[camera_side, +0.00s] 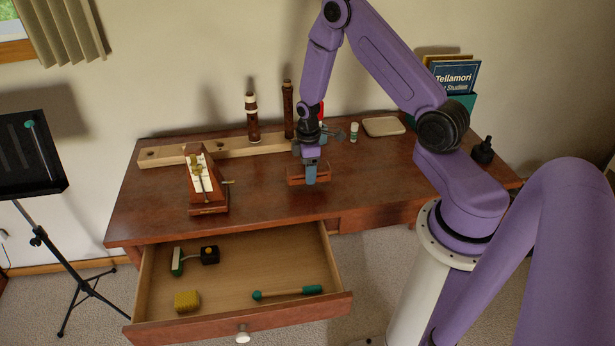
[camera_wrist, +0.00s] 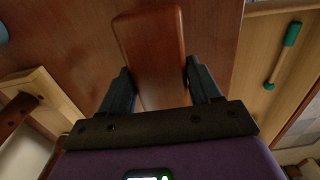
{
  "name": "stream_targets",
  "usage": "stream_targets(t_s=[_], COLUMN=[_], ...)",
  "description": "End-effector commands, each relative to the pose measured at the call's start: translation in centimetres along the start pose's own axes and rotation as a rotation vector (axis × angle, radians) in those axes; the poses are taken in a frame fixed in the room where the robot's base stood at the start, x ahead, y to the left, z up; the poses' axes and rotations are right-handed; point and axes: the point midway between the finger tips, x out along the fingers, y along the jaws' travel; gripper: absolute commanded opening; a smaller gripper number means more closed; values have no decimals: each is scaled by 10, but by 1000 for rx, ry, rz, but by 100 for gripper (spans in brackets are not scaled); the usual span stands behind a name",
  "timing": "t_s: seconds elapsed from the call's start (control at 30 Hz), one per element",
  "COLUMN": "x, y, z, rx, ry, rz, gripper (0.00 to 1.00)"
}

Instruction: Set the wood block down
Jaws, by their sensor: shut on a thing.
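The wood block (camera_side: 296,176) is a reddish-brown bar with rounded edges. In the side view it is at the desk's middle, low over the desktop; I cannot tell whether it touches the surface. My gripper (camera_side: 311,176) points down and is shut on the block, with one finger in front of it. In the wrist view the block (camera_wrist: 152,50) lies between the two fingers of my gripper (camera_wrist: 158,88), one on each side. The reddish-brown desk (camera_side: 260,206) is under it. The far side of the block is hidden in the side view.
A metronome (camera_side: 203,182) stands left of my gripper. Behind is a pale wooden rack (camera_side: 215,148) with dark upright woodwind pieces. The open drawer (camera_side: 240,285) at the front holds a green-headed mallet (camera_side: 287,292), a yellow sponge (camera_side: 187,301) and a brush. Desktop between metronome and block is clear.

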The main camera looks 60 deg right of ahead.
Motion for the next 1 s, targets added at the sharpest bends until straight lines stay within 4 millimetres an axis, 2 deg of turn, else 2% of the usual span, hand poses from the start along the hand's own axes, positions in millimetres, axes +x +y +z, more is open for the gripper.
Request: stream_targets(t_s=[0.3,0.73,0.77,0.83,1.0], x=[32,37,38,37,37], y=[3,4,4,4,4], z=[-2,-2,-2,-2,-2], rx=[0,0,0,0,0], ry=[0,0,0,1,0], rz=[2,4,4,4,4], gripper=[27,27,66,88,88])
